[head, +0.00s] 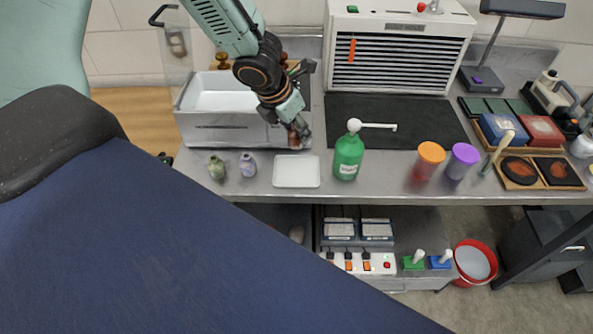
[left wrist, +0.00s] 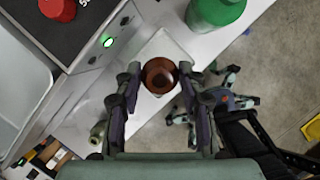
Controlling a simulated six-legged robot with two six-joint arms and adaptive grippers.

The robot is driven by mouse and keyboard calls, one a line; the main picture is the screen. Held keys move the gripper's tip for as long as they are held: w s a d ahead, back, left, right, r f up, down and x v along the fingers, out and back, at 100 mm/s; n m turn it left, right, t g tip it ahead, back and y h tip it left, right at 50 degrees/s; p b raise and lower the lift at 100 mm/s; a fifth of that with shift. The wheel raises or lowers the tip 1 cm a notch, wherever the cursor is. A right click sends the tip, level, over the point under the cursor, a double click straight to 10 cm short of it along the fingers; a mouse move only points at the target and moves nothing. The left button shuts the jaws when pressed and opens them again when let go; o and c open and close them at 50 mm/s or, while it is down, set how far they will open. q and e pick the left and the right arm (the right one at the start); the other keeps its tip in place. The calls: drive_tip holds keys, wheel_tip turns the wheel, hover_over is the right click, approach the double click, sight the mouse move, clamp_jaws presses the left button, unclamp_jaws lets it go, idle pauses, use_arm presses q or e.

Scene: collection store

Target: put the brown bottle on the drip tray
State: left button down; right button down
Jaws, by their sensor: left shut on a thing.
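My left gripper (head: 297,130) points down and is shut on the brown bottle (head: 293,139), near the right front corner of the white sink-like box. In the left wrist view the bottle (left wrist: 159,75) sits between the two fingertips (left wrist: 158,78), seen from above. The drip tray (head: 297,172) is a flat, pale square at the bench's front edge. In the head view the bottle shows just beyond the tray's far edge; in the wrist view it overlaps the tray (left wrist: 180,46). I cannot tell its exact height. My right gripper is not clearly seen in either view.
A green pump bottle (head: 348,160) stands just right of the tray. Two small jars, one green (head: 216,167) and one lilac (head: 248,165), stand to its left. An orange cup (head: 429,162) and a purple cup (head: 461,161) are farther right. A black mat (head: 420,125) lies behind.

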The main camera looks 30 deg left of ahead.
use_arm(q)
wheel_tip(320, 180, down, 7)
drive_tip(key=b, duration=0.6)
drive_tip(key=shift+w+r, duration=0.1)
wheel_tip(320, 180, down, 3)
drive_tip(key=b, duration=0.3)
drive_tip(key=shift+f+b, duration=0.2)
drive_tip(key=shift+b, duration=0.1)
